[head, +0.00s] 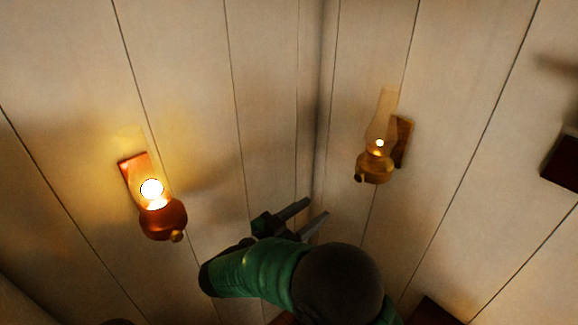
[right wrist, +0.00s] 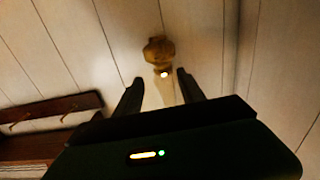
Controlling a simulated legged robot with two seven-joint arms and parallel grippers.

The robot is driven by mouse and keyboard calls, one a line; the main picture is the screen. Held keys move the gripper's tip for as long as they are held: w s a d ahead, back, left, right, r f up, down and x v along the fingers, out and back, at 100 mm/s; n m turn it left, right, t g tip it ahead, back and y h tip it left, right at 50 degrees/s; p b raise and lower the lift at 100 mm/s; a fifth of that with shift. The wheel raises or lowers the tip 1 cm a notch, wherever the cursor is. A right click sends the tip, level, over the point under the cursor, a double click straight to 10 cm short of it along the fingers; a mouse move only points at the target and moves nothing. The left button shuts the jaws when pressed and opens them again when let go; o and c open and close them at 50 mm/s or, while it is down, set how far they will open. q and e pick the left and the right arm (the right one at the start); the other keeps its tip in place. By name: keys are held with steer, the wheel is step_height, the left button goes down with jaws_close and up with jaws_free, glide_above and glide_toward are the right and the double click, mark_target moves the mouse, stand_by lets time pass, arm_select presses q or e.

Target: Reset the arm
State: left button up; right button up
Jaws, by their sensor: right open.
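My right arm, green with a dark round joint, rises from the bottom of the head view. My right gripper (head: 318,212) is in front of the wall corner, its two fingers apart with nothing between them. In the right wrist view the gripper (right wrist: 158,82) is also open and empty. A brass oil lamp with a small light shows beyond the fingertips there, and I cannot tell how far off it is. My left gripper is in neither view.
A lit reddish lamp (head: 163,218) hangs on the left wall. A brass lamp (head: 375,168) with a glass chimney hangs on the right wall. White plank walls meet in a corner. A dark wooden rail with hooks (right wrist: 50,110) shows in the right wrist view.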

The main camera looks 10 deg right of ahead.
steer(key=w+a+f+n+t+y+b, duration=0.1)
steer(key=w+f+n+t+y+b, duration=0.35)
steer(key=w+y, duration=0.4)
steer(key=s+a+f+n+g+y+b, duration=0.1)
steer(key=s+f+n+y, duration=0.2)
steer(key=f, duration=0.2)
steer(key=s+f+n+g+y+b, duration=0.1)
steer(key=s+f+n+g+y, duration=0.15)
steer(key=f+y, duration=0.2)
steer(key=s+d+f+g, duration=0.2)
steer(key=s+f, duration=0.2)
steer(key=s, duration=0.3)
steer(key=s+d+f+n+g+b, duration=0.1)
steer(key=s+d+f+g, duration=0.1)
steer(key=s, duration=0.5)
steer(key=s+d+f+g, duration=0.2)
steer(key=s+f+g, duration=0.1)
steer(key=s+f, duration=0.3)
steer(key=shift+s+n+g+h+b, duration=0.3)
steer(key=shift+s+b, duration=0.05)
steer(key=shift+s, duration=0.6)
steer(key=shift+d, duration=0.25)
steer(key=shift+a, duration=0.15)
